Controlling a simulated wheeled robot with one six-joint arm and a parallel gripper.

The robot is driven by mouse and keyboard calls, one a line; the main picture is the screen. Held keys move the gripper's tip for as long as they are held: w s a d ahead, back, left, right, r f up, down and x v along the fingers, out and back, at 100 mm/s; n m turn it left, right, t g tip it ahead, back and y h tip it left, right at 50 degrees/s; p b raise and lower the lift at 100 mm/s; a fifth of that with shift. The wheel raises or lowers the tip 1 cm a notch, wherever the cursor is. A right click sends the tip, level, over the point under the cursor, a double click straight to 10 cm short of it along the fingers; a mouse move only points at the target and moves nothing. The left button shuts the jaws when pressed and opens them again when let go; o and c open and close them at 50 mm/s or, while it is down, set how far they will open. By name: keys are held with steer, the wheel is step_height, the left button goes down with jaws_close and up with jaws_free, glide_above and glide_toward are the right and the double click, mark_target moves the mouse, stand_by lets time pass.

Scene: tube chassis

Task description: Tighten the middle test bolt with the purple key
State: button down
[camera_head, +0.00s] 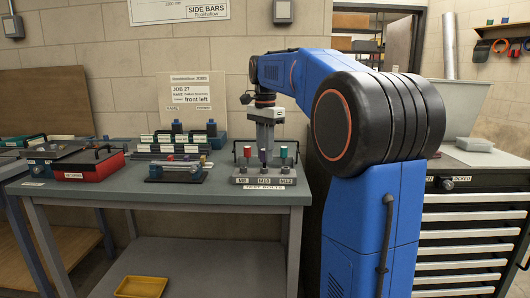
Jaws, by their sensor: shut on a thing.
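The grey test bolt block (250,180) stands near the right end of the bench, with M8, M10 and M12 labels on its front. The middle test bolt (264,170) is the M10 one. My gripper (265,146) points straight down over it and is shut on the purple key (263,156). Only a small purple part shows below the fingers. The key is upright, in line with the middle bolt; I cannot tell whether it is seated.
A low fixture (178,171) with a bar lies left of the block, with a labelled rack (172,149) behind it. A red box (88,164) sits farther left. A job sign (191,92) stands at the back. The bench front (200,192) is clear.

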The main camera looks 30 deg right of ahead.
steer(key=shift+m, duration=1.1)
steer(key=shift+m, duration=0.6)
steer(key=shift+r, duration=0.15)
steer(key=shift+r, duration=2.85)
